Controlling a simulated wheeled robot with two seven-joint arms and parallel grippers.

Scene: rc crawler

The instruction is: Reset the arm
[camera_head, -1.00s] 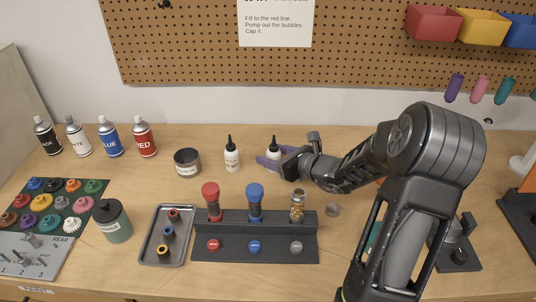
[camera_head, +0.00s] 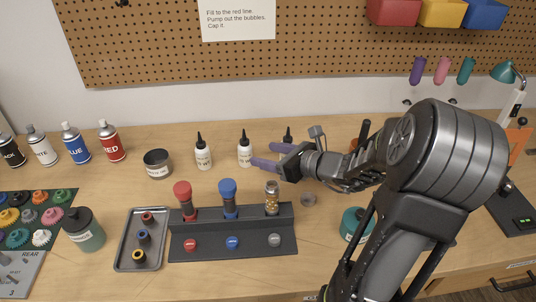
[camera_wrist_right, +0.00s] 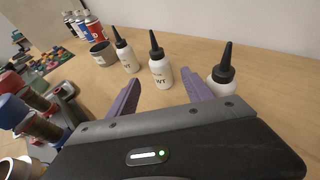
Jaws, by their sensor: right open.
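My right gripper (camera_head: 268,155) is in the middle of the head view, above the bench behind the dark rack. Its purple fingers are apart with nothing between them, and they point left. In the right wrist view the open fingers (camera_wrist_right: 160,98) frame a white dropper bottle (camera_wrist_right: 161,72) that stands beyond them. In the head view, one white bottle (camera_head: 203,156) stands left of the fingers and another (camera_head: 245,152) stands just behind them. A third bottle (camera_wrist_right: 222,82) is close to the right finger; the gripper mostly hides it in the head view. My left gripper does not show.
A dark rack (camera_head: 250,246) holds red-capped, blue-capped and amber-filled cylinders. A grey tray (camera_head: 128,250) with small rings lies left of it. Spray cans (camera_head: 110,140) and a dark tin (camera_head: 158,163) stand further back. A pegboard (camera_head: 150,45) closes off the back.

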